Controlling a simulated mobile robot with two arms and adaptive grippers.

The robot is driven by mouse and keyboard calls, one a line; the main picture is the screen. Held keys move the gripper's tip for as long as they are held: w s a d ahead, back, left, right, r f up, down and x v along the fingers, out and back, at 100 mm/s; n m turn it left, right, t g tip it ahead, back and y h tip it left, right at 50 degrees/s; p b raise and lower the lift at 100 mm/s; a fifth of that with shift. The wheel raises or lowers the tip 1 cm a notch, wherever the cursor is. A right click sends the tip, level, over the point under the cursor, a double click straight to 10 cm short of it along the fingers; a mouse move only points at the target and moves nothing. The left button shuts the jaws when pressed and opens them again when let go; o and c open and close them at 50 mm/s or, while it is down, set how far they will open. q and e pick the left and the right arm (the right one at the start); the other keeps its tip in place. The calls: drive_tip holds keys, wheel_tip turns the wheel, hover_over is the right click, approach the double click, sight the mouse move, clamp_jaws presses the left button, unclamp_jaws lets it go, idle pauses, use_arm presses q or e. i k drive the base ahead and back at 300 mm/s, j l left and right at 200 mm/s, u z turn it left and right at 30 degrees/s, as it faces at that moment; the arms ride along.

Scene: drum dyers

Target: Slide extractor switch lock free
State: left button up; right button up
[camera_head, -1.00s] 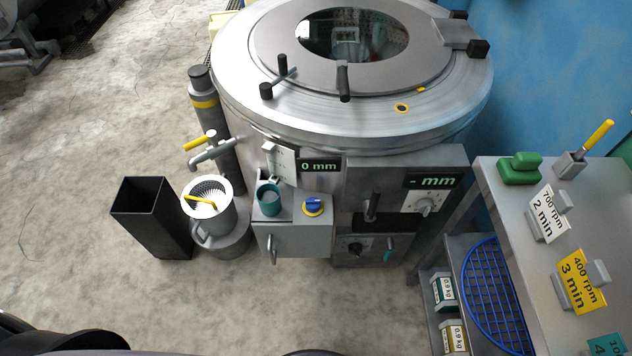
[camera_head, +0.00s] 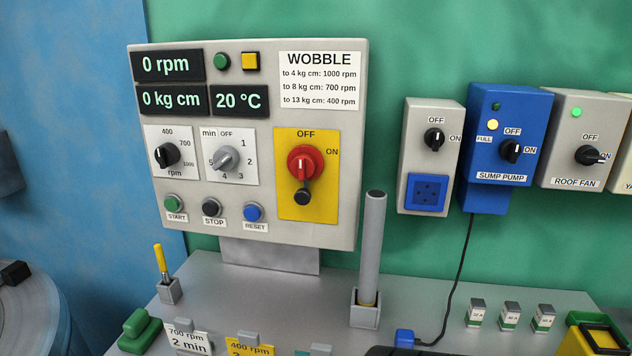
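The extractor's control panel (camera_head: 262,225) hangs on the wall at the left centre of the head view. On it, a red rotary main switch (camera_head: 305,163) sits on a yellow plate (camera_head: 293,212), marked OFF at the top and ON at the right. Its pointer is up at OFF. A small dark lock piece (camera_head: 302,197) with a round knob shows just below the red switch. I cannot tell how it engages the switch. Neither of my grippers is in view.
A grey bench (camera_head: 270,292) stands below the panel, with an upright grey tube (camera_head: 371,250) in a holder and a yellow-handled tool (camera_head: 161,259). A socket box (camera_head: 420,160), blue sump pump box (camera_head: 512,110) and roof fan box (camera_head: 575,112) hang to the right. A black cable (camera_head: 460,270) runs down.

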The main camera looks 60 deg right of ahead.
sight(302, 196)
drive_tip(key=l+z, duration=0.15)
drive_tip(key=z, duration=1.65)
